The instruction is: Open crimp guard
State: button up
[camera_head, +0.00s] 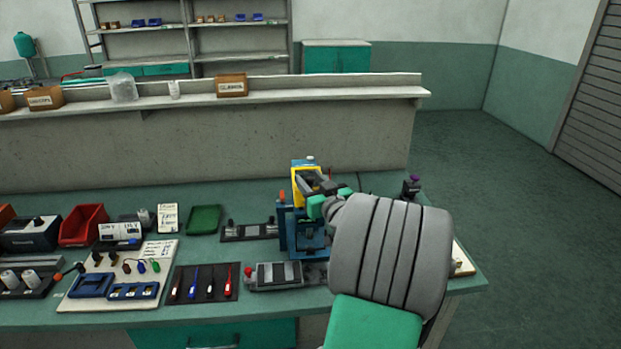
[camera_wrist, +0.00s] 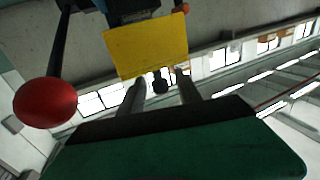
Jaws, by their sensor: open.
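The crimp guard (camera_head: 300,178) is a yellow frame on the front of a blue crimp press (camera_head: 291,228) on the bench. In the wrist view the guard is a flat yellow panel (camera_wrist: 147,45), tilted across the upper middle. A small dark knob (camera_wrist: 160,86) shows just below the panel's lower edge. My gripper (camera_head: 325,190) is close to the guard on its right side. In the wrist view its two grey fingers (camera_wrist: 160,78) are apart, one on each side of the knob. Contact cannot be told. My arm hides the press's right side.
A red ball-ended lever (camera_wrist: 45,102) stands left of the guard in the wrist view. A grey fixture (camera_head: 279,275), screwdrivers on a dark mat (camera_head: 203,285), a green tray (camera_head: 205,219) and a red bin (camera_head: 83,225) lie left. A raised ledge (camera_head: 190,99) runs behind.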

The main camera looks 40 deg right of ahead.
jog(key=shift+c, duration=0.3)
grip_shut()
dwell(1.1)
